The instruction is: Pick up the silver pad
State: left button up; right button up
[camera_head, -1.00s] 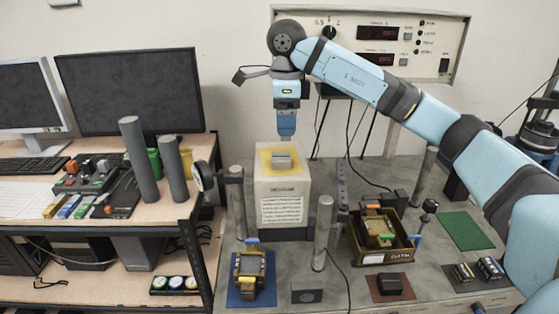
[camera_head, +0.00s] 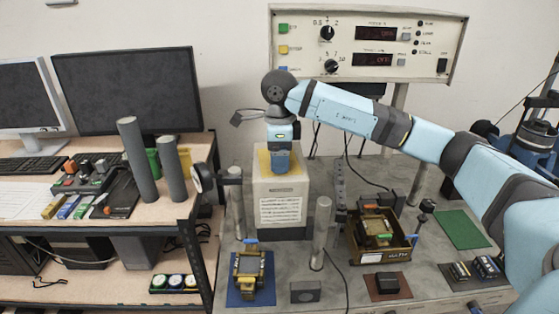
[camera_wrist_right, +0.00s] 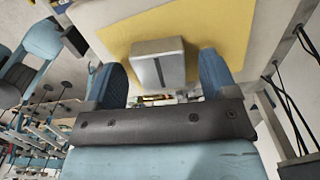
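The silver pad (camera_wrist_right: 158,65) is a small grey metallic block on the yellow patch (camera_wrist_right: 215,25) in the right wrist view. The patch covers the top of a pale box (camera_head: 281,193) in the head view. My right gripper (camera_head: 280,170) is low over the box top and hides the pad there. In the right wrist view my right gripper (camera_wrist_right: 161,68) is open, with one blue finger on each side of the pad and a gap on both sides. I cannot tell how far down the fingers reach beside it. My left gripper is not in view.
Grey posts (camera_head: 320,232) stand on the bench around the box. A brown tray (camera_head: 381,252) with parts sits to the right, and a blue mat (camera_head: 250,287) with a yellow device lies in front. A control panel (camera_head: 368,45) is on the wall behind.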

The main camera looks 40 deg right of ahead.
jog(key=c, duration=1.2)
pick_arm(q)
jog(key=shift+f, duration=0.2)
pick_arm(e)
jog(key=shift+w+r, duration=0.1)
jog(key=shift+r, duration=0.05)
